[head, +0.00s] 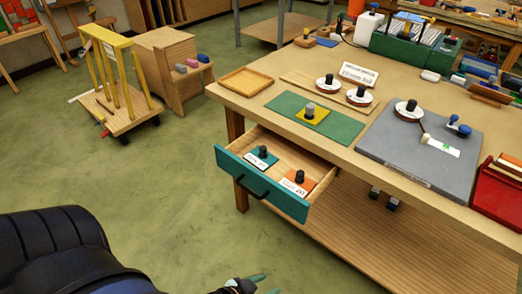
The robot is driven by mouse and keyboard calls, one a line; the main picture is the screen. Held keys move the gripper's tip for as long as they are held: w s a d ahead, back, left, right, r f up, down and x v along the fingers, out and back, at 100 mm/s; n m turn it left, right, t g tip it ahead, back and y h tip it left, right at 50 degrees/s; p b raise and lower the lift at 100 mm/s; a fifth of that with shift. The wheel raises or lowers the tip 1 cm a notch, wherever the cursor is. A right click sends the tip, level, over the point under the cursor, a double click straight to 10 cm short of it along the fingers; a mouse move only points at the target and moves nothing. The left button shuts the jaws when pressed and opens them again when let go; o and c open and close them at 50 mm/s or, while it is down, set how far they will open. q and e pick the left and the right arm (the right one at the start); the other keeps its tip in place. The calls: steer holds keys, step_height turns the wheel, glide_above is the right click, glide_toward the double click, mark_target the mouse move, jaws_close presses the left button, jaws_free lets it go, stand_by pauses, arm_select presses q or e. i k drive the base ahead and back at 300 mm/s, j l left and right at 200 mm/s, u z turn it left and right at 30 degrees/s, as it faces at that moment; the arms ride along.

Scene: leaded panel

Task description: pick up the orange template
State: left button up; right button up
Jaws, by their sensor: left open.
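The orange template (306,183) lies in the open drawer (262,207) of the workbench, toward its right front. It has a black knob and a white label that seems to read 20. A blue template (257,160), also with a black knob and a white label, lies in the drawer to its left and farther back. My left gripper (266,283) shows at the bottom edge, partly cut off, with teal fingertips. It is open and empty, well apart from the drawer front. My right gripper is not in view.
The drawer juts out from the workbench (232,98) and has a teal front with a black handle. On the bench are a green mat (341,124) with a yellow template (312,116), a wooden tray (246,81) and a grey board (386,152). The floor before the drawer is clear.

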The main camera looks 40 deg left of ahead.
mark_target(295, 181)
steer(key=u, duration=0.8)
